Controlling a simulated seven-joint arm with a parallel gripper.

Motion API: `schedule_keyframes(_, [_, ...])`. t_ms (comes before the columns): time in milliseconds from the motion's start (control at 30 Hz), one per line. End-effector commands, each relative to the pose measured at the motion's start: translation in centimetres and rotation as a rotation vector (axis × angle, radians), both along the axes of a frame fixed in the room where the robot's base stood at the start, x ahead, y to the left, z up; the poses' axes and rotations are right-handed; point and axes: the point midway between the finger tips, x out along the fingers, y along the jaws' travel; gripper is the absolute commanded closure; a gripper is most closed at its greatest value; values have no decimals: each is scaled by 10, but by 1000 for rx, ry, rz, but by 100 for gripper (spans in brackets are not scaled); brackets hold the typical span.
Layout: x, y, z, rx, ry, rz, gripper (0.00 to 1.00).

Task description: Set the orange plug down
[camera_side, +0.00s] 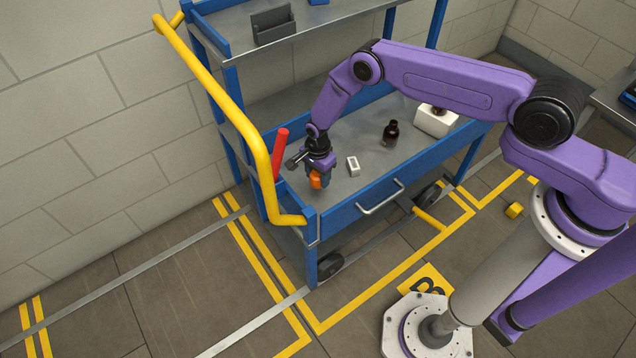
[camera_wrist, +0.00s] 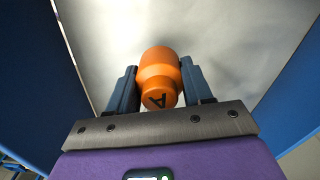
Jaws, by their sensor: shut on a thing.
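The orange plug (camera_wrist: 158,72) is between the two blue fingers of my gripper (camera_wrist: 160,88) in the wrist view, with a black letter A on its near face. In the side view the plug (camera_side: 316,181) shows below my gripper (camera_side: 318,174), close to the front left corner of the cart's grey top (camera_side: 350,135). My gripper is shut on the plug. Whether the plug touches the cart surface cannot be told.
A small white block (camera_side: 353,166) lies right of my gripper. A white box (camera_side: 436,121) with a dark item stands at the back right. A red cylinder (camera_side: 280,154) and the yellow handle (camera_side: 262,160) rise close on the left. Blue rims edge the cart.

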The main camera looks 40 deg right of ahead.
Motion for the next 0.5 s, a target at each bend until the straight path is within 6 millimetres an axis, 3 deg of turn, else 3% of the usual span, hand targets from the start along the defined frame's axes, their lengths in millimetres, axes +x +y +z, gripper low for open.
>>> schedule_keyframes(500, [0, 0, -40, 0, 1, 1, 82])
